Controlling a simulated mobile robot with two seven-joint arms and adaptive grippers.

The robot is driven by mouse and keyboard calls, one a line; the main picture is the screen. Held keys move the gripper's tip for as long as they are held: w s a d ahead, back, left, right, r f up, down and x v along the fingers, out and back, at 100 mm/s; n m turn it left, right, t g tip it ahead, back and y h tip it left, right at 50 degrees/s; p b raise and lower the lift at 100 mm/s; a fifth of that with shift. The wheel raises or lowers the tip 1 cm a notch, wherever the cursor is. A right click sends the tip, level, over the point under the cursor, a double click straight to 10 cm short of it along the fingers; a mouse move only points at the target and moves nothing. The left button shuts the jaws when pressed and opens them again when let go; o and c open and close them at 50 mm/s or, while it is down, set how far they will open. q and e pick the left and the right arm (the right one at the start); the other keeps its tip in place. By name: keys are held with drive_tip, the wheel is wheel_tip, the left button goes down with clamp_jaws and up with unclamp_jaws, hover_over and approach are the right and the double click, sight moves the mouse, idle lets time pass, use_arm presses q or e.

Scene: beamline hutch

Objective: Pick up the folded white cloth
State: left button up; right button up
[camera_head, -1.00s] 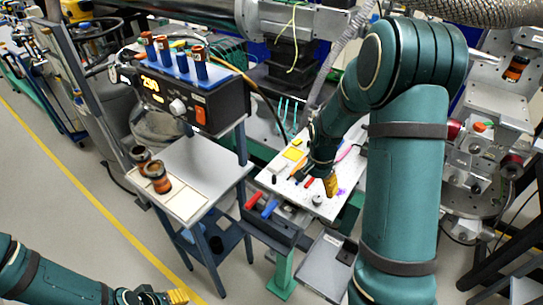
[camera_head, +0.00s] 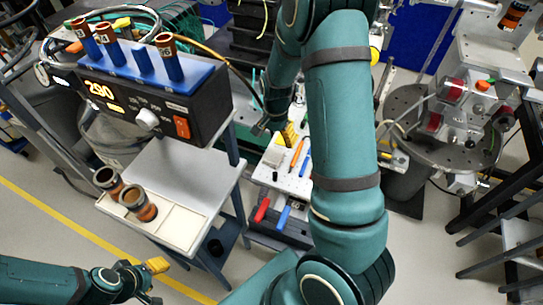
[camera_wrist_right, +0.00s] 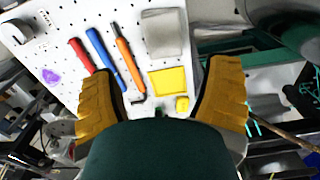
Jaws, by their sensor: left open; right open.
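The folded white cloth (camera_wrist_right: 165,32) shows in the right wrist view as a pale grey-white square lying flat on the white perforated board (camera_wrist_right: 205,20). In the head view, a pale patch (camera_head: 275,158) on the board below the gripper appears to be the same cloth. My right gripper (camera_wrist_right: 160,90) is open and empty above the board. In the wrist view the cloth lies beyond the gap between its yellow fingertips, apart from both. In the head view my right gripper (camera_head: 290,133) is partly hidden by my arm. My left gripper (camera_head: 153,281) is open and empty at lower left, away from the board.
Beside the cloth lie a yellow pad (camera_wrist_right: 168,81), an orange-handled tool (camera_wrist_right: 122,52), a blue one (camera_wrist_right: 101,57), a red one (camera_wrist_right: 82,56) and a hex key (camera_wrist_right: 137,88). A side table (camera_head: 185,165) with brown jars (camera_head: 137,203) and a controller box (camera_head: 150,100) stands left.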

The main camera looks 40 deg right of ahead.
sight(274, 156)
wheel_tip(274, 156, down, 10)
drive_tip(key=shift+w+a+r+b, duration=0.1)
drive_tip(key=shift+w+a+b, duration=0.05)
drive_tip(key=shift+b, duration=0.45)
drive_tip(key=c, duration=0.6)
